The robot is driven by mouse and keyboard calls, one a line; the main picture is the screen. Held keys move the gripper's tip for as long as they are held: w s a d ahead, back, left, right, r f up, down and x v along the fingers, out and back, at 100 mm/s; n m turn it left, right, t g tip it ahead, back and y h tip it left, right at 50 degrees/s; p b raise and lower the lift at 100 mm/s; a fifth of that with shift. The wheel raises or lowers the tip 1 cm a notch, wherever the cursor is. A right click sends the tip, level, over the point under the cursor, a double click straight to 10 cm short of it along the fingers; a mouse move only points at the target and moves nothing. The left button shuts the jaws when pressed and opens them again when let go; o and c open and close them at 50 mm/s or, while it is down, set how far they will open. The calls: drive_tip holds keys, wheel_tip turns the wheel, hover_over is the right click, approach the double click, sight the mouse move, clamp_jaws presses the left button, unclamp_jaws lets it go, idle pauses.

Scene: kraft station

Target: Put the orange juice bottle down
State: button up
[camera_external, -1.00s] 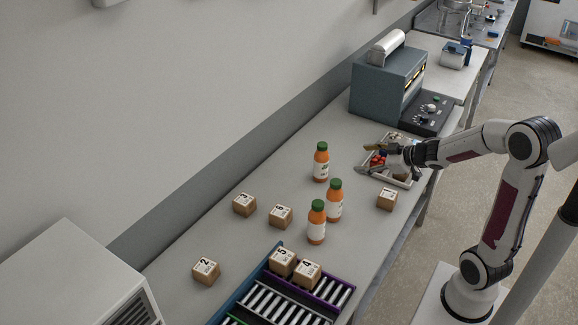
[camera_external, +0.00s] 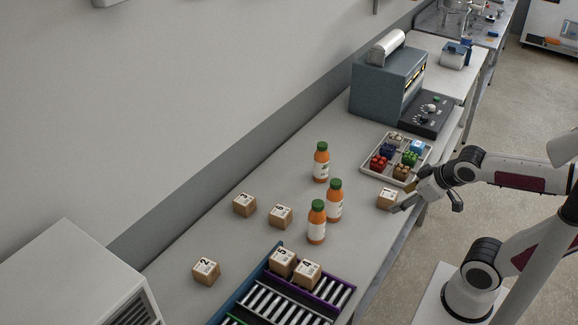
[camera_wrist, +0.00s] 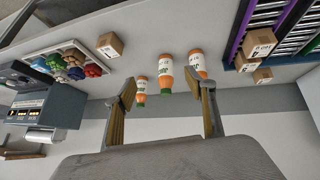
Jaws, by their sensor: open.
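Three orange juice bottles with green caps and white labels stand upright on the grey table: a back one (camera_external: 321,162), a middle one (camera_external: 334,201) and a front one (camera_external: 316,222). My gripper (camera_external: 405,198) is open and empty at the table's right edge, by the numbered box (camera_external: 387,198). In the wrist view, the bottles, such as the centre one (camera_wrist: 165,74), show beyond and between my open fingers (camera_wrist: 166,97). None of the bottles is held.
A tray (camera_external: 369,175) with several coloured blocks lies behind my gripper, before a grey-blue machine (camera_external: 386,86). Several numbered boxes, such as one marked 2 (camera_external: 206,271), sit at left and front. A roller rack (camera_external: 344,297) stands at the front.

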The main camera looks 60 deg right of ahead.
drive_tip(key=s+a+f+g+y, duration=0.1)
drive_tip(key=s+a+y, duration=0.1)
drive_tip(key=s+a, duration=0.3)
drive_tip(key=shift+s+a+n, duration=0.3)
drive_tip(key=shift+s+a, duration=0.05)
drive_tip(key=shift+s, duration=0.1)
idle(1.4)
drive_tip(key=shift+c, duration=1.1)
drive_tip(key=shift+w, duration=0.1)
